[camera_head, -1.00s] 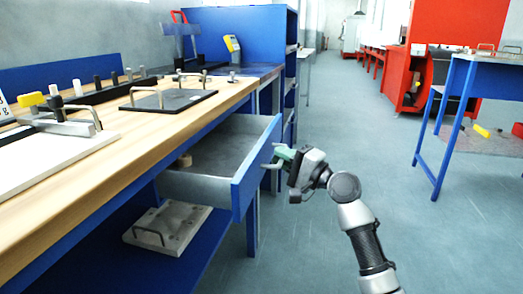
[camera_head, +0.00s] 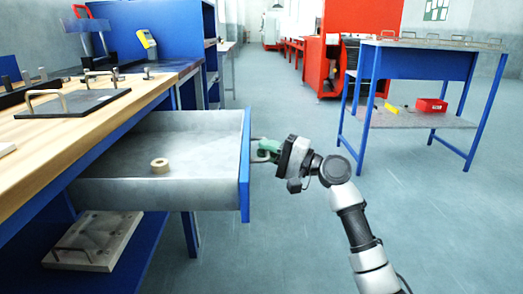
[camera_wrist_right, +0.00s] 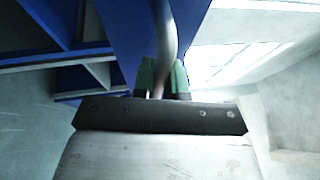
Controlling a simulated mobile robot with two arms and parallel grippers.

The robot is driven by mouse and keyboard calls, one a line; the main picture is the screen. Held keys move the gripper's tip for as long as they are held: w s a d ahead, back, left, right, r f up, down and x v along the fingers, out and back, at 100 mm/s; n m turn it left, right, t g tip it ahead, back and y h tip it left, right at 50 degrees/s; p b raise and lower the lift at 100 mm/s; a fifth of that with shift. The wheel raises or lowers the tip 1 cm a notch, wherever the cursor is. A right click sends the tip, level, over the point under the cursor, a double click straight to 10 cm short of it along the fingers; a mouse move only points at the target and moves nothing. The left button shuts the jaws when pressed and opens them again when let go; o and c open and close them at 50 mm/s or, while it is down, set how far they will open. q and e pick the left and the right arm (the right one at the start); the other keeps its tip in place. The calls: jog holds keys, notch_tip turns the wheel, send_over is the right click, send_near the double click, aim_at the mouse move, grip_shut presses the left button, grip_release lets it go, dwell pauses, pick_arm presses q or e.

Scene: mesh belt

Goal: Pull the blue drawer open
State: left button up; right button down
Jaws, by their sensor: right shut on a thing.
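The blue drawer (camera_head: 245,170) is pulled well out from under the wooden-topped workbench. Its grey inside shows, with a small tan ring (camera_head: 159,166) lying on its floor. My right gripper (camera_head: 264,150) is at the outer side of the blue front, shut on the metal handle (camera_head: 257,143). In the right wrist view the green fingertips (camera_wrist_right: 162,78) sit on both sides of the handle bar (camera_wrist_right: 166,35), with the blue front behind. My left gripper is not in view.
The workbench top (camera_head: 60,125) on the left holds plates with handles. A plate (camera_head: 95,240) lies on the lower shelf. A blue table (camera_head: 415,60) with a red bin (camera_head: 430,105) stands at the right. The floor (camera_head: 290,230) around my right arm is mostly clear.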

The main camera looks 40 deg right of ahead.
jog(key=shift+f, duration=0.1)
jog(key=c, duration=1.2)
grip_release()
jog(key=p+v, duration=0.1)
jog(key=v, duration=0.9)
jog(key=shift+s+d, duration=0.25)
jog(key=shift+s, duration=0.05)
jog(key=shift+f, duration=0.1)
